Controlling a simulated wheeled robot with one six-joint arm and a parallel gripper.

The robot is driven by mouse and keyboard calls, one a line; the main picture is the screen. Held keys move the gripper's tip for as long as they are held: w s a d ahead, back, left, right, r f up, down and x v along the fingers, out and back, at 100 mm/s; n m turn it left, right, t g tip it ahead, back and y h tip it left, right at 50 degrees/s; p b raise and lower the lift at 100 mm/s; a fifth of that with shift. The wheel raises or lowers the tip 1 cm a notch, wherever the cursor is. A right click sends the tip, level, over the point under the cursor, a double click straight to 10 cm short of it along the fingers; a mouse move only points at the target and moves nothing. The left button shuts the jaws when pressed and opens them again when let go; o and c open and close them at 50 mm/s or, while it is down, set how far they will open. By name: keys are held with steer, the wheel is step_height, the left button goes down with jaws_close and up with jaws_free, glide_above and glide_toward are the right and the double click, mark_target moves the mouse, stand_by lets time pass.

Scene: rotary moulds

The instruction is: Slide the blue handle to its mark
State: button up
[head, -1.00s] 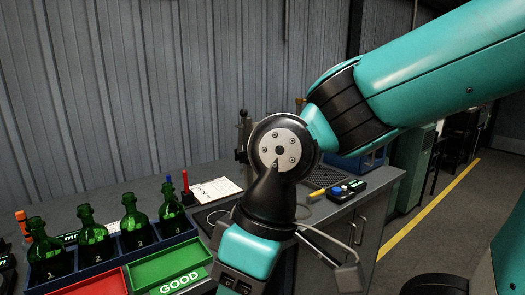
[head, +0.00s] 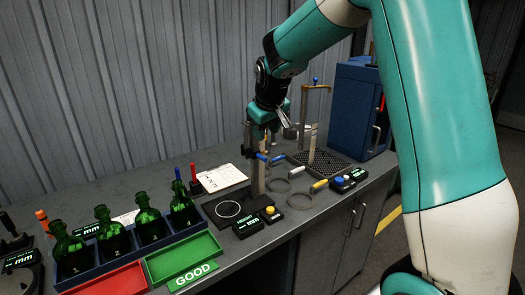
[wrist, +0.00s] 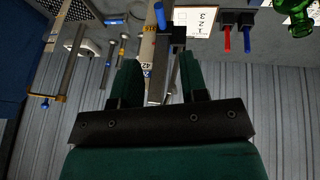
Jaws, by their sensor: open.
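A blue handle (head: 262,157) sticks out from the dark slider on an upright metal post (head: 257,180) that stands on a black base (head: 226,211). In the wrist view, the blue handle (wrist: 160,14) shows beyond my fingers, near the slider block (wrist: 176,37). My gripper (head: 264,125) is pointing down around the top of the post. In the wrist view, my gripper (wrist: 158,75) has its two fingers apart, with the scaled post (wrist: 148,60) between them. The handle is apart from my fingers. I cannot make out its mark.
A height display (head: 247,225) stands in front of the post. Green bottles in a rack (head: 123,262) stand left.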

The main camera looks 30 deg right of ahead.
mark_target(262, 157)
steer(key=p+x, duration=0.2)
steer(key=x, duration=0.8)
steer(key=shift+w+f, duration=0.15)
steer(key=shift+f, duration=0.2)
